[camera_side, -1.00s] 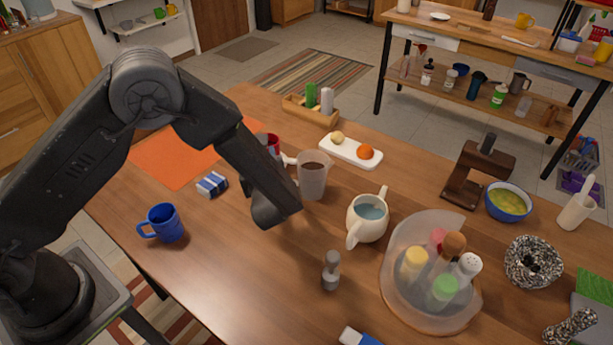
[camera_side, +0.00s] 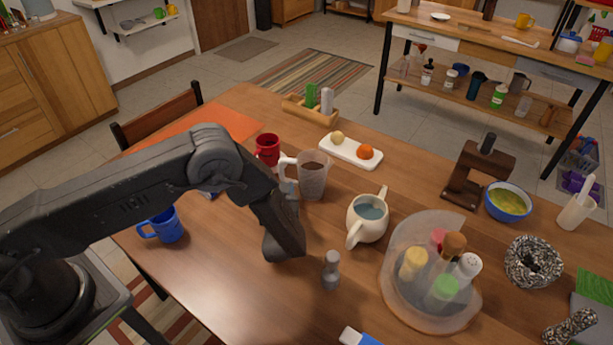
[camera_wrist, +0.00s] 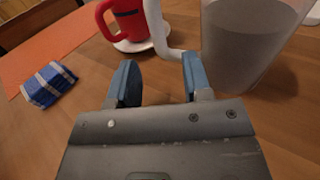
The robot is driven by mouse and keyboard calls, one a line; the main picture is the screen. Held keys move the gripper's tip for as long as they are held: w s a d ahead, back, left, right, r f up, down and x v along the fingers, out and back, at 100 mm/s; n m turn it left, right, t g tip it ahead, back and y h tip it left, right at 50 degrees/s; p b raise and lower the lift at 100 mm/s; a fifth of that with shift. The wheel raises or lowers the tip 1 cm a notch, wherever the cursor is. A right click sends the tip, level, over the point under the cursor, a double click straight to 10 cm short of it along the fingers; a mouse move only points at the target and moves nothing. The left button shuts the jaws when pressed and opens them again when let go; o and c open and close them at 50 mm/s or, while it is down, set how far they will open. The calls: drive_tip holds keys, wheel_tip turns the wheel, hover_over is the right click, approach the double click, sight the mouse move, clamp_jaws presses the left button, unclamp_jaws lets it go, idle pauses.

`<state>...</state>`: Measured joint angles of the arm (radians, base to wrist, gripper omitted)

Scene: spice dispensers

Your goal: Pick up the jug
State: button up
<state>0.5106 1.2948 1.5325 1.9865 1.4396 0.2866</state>
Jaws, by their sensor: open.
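The translucent jug (camera_side: 313,178) holds dark contents and stands upright on the table. Its pale handle (camera_side: 287,166) points left. In the wrist view the jug (camera_wrist: 240,45) fills the upper right, and its handle (camera_wrist: 156,25) comes down toward the gap between my fingers. My gripper (camera_wrist: 160,82) is open, its two blue fingertips apart just short of the handle, with nothing visibly held. A cream pitcher (camera_side: 367,218) with bluish liquid stands to the right of the translucent jug.
A red mug (camera_side: 267,149) stands close behind the handle, on a saucer (camera_wrist: 137,43). A blue-and-white block (camera_wrist: 47,84) lies left. A blue mug (camera_side: 164,225), a grey shaker (camera_side: 331,270) and a clear bin of bottles (camera_side: 410,300) stand nearby.

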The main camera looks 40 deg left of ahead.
sight(282, 177)
drive_tip(key=x, duration=0.6)
drive_tip(key=shift+s, duration=0.1)
clamp_jaws()
idle(0.4)
